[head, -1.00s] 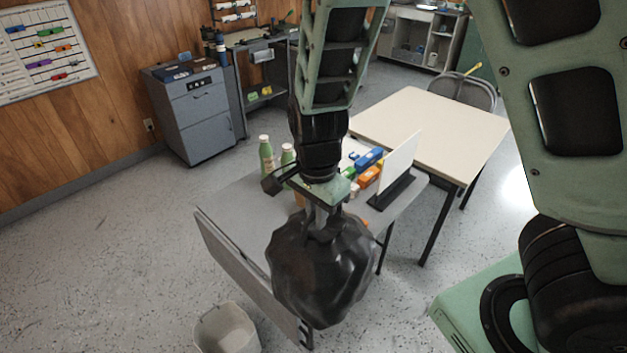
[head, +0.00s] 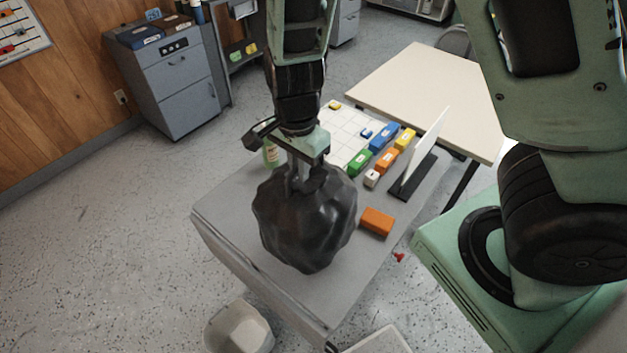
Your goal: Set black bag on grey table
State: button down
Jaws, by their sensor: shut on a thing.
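The black bag (head: 305,225) is a dark, lumpy sack in the head view. My gripper (head: 303,180) is shut on its gathered top and holds it upright. The bag is over the near part of the grey table (head: 228,205) in the picture. I cannot tell whether its underside touches the tabletop. The bag hides part of the table behind it.
Right of the bag on the grey table lies an orange block (head: 377,222). Farther back are a white grid sheet (head: 345,133), several coloured blocks and a white upright panel (head: 425,150). A green bottle (head: 270,153) is partly hidden. A bin (head: 238,328) stands on the floor in front.

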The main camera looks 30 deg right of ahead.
aim_at(300, 186)
jog(key=shift+f+b, duration=0.3)
jog(key=shift+f, duration=3.55)
jog(key=shift+f, duration=0.15)
jog(key=c, duration=1.5)
grip_release()
